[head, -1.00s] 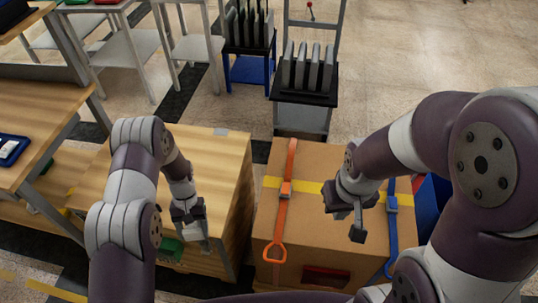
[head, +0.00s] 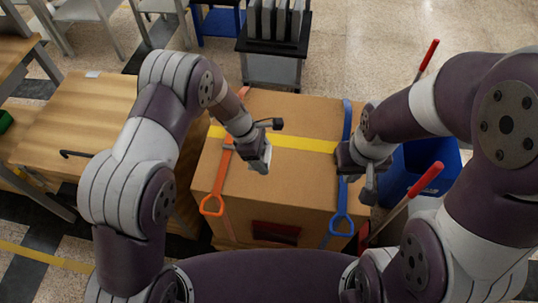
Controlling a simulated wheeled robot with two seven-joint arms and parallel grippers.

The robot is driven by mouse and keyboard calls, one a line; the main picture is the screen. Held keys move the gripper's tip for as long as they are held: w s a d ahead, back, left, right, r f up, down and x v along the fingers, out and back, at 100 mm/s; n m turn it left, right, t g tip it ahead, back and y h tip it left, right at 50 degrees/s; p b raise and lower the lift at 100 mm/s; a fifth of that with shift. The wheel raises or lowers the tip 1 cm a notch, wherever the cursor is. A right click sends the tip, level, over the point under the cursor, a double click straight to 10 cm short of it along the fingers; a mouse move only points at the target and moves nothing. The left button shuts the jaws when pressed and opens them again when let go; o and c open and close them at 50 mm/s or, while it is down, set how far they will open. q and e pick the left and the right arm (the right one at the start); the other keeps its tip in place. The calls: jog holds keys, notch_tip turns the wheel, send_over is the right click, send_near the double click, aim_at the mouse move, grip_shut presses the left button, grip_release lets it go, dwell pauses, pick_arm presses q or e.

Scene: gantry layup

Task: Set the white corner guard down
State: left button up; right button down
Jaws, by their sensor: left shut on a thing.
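My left gripper (head: 262,146) is shut on the white corner guard (head: 258,160). It holds the guard over the cardboard box (head: 285,195), just right of the orange strap (head: 222,172). The gripper partly hides the guard, and I cannot tell whether the guard touches the box. My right gripper (head: 369,182) hangs by the box's right side, beside the blue strap (head: 343,200). Its fingers overlap in this view, so its opening is unclear.
Yellow tape (head: 300,143) crosses the box top. A wooden table (head: 60,120) with a black hooked tool (head: 76,154) stands at left. A blue bin (head: 432,165) and red-handled tools (head: 427,178) are at right. A rack of grey panels (head: 275,45) stands behind the box.

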pick_arm(q)
jog(key=shift+w+d+f, duration=0.1)
jog(key=shift+w+f, duration=0.3)
jog(key=shift+w, duration=0.25)
jog(key=shift+w+d+f, duration=0.1)
jog(key=shift+w+f, duration=0.3)
jog(key=shift+w, duration=0.2)
jog(key=shift+w+f+b, duration=0.1)
jog(key=shift+f+b, duration=0.2)
jog(key=shift+f, duration=1.85)
jog(key=o, duration=1)
jog(key=shift+r, duration=0.4)
jog(key=s+a+r+m+y+p, duration=0.1)
jog(key=s+a+r+m, duration=0.15)
jog(key=a+r, duration=0.4)
jog(key=s+a+r+m+y, duration=0.1)
jog(key=a+r+m, duration=0.25)
jog(key=r, duration=0.65)
jog(key=s+a+r+m+t+y, duration=0.1)
jog(key=s+a+r+m, duration=0.2)
jog(key=s, duration=0.4)
jog(key=s+a+r+m+t+y, duration=0.1)
jog(key=s+a+r+m, duration=0.2)
jog(key=s+a+m, duration=0.3)
jog(key=shift+s+m, duration=0.5)
jog(key=shift+s, duration=0.15)
